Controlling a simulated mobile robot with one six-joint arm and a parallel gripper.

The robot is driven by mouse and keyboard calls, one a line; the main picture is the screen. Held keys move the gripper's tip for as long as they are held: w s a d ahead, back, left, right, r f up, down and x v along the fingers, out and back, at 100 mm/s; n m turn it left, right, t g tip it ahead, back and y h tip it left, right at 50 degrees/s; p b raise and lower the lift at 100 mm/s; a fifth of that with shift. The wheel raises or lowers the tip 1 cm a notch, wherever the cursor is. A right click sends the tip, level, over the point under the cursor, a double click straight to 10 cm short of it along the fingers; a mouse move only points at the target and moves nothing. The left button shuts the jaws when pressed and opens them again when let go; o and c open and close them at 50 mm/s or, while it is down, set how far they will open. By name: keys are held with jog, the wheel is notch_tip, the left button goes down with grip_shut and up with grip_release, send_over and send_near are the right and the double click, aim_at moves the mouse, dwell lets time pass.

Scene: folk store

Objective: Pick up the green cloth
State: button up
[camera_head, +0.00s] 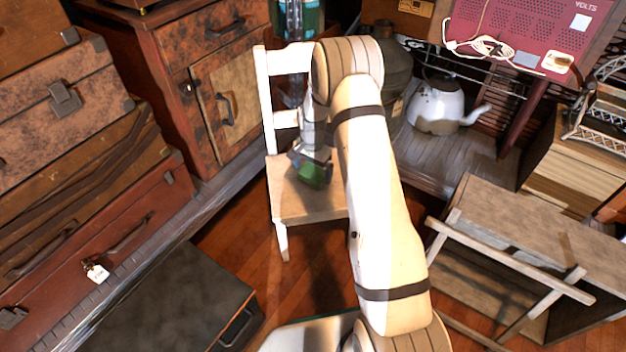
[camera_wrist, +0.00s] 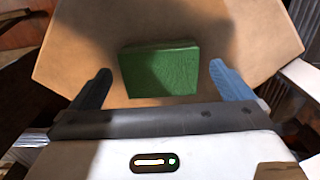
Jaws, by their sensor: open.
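The green cloth (camera_wrist: 160,70) looks like a folded, flat block lying on the wooden seat of a white-backed chair. In the wrist view it lies between and just beyond my two fingers, with a gap on each side. In the head view the green cloth (camera_head: 313,174) shows just below my gripper (camera_head: 311,160), partly covered by it. My gripper (camera_wrist: 160,84) is open and empty over the chair seat (camera_head: 290,203). The exact height between fingertips and cloth cannot be told.
The white chair back (camera_head: 264,95) rises behind my gripper. A wooden cabinet (camera_head: 217,95) and stacked suitcases (camera_head: 90,190) stand at left. A white kettle (camera_head: 437,105) sits on a shelf at the back right. A wooden stand (camera_head: 530,230) is at right.

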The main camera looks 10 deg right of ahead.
aim_at(312, 174)
notch_tip(312, 174, down, 2)
jog(key=shift+f, duration=0.1)
jog(key=c, duration=1)
notch_tip(312, 174, up, 10)
jog(key=p, duration=0.4)
jog(key=shift+c, duration=0.2)
